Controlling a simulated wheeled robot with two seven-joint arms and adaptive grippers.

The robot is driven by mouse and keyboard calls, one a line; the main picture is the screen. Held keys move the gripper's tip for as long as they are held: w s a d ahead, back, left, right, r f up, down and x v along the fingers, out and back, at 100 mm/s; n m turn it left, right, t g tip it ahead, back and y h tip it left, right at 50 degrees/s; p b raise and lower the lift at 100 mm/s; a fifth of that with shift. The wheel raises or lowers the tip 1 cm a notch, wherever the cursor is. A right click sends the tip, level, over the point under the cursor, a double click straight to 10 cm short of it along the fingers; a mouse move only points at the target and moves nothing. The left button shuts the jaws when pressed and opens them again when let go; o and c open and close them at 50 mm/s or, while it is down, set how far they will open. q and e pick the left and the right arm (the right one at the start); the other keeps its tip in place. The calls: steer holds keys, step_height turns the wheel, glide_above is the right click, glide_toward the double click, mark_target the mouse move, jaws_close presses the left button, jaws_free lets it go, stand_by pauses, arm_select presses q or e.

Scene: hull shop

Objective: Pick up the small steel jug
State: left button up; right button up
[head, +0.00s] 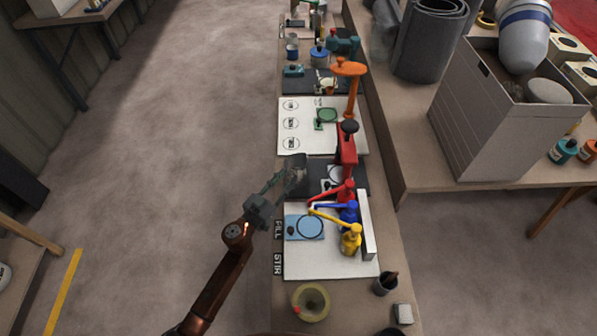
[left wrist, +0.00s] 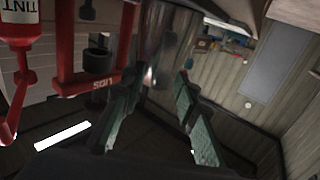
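The small steel jug (head: 298,172) is a shiny grey vessel at the left edge of the bench, by the dark mat. My left gripper (head: 284,183) reaches in from the left and its fingertips are at the jug. In the left wrist view the jug (left wrist: 166,45) shows as a reflective cylinder between the tips of my left gripper (left wrist: 161,80). The two green-padded fingers stand wide apart, one on each side of it; I cannot tell whether they touch it. Part of the jug is hidden by the fingers. My right gripper is not in view.
A red stand (head: 346,150) is close to the right of the jug; it also shows in the wrist view (left wrist: 98,80). Blue and yellow levers (head: 349,237) stand over a white board (head: 330,265) nearer me.

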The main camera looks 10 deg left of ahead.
arm_select(q)
steer(key=shift+c, duration=0.5)
jaws_close()
steer(key=shift+r, duration=0.2)
steer(key=shift+r+p, duration=0.45)
step_height(320, 180, up, 2)
steer(key=shift+s+r+p, duration=0.1)
steer(key=shift+r+p, duration=0.15)
steer(key=shift+p, duration=0.85)
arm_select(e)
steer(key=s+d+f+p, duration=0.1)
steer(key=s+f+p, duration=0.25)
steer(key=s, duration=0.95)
arm_select(q)
steer(key=s+a+r+p, duration=0.3)
steer(key=s+r, duration=0.6)
steer(key=s, duration=0.4)
steer(key=shift+s+r+p, duration=0.15)
steer(key=shift+s+p, duration=0.05)
steer(key=shift+p, duration=0.45)
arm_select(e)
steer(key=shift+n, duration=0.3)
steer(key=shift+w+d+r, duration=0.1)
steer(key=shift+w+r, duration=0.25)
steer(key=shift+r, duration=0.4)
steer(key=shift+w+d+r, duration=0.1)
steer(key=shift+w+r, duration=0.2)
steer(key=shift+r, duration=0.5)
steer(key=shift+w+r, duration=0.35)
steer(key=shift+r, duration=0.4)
